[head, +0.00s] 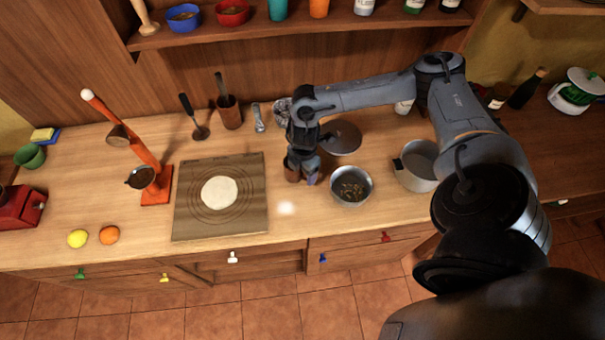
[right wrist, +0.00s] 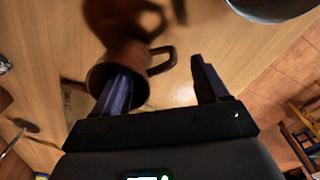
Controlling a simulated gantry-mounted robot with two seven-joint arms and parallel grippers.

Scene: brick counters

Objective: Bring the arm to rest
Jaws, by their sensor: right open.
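My right gripper (head: 304,177) is low over the counter, between the board and the metal bowl. Its two fingers are spread in the right wrist view (right wrist: 158,66). A brown mug (head: 291,169) stands at the fingers. In the right wrist view the mug (right wrist: 133,58) has its handle toward the space between the fingers. The left finger overlaps the mug's opening; I cannot tell whether it touches the wall. My left gripper is not in view.
A metal bowl (head: 351,186) with dark contents is right of the gripper, a pot (head: 416,165) beyond it. A grey lid (head: 341,137) lies behind. A wooden board (head: 254,218) with dough (head: 219,193) is left. A shelf (head: 340,25) overhangs the back.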

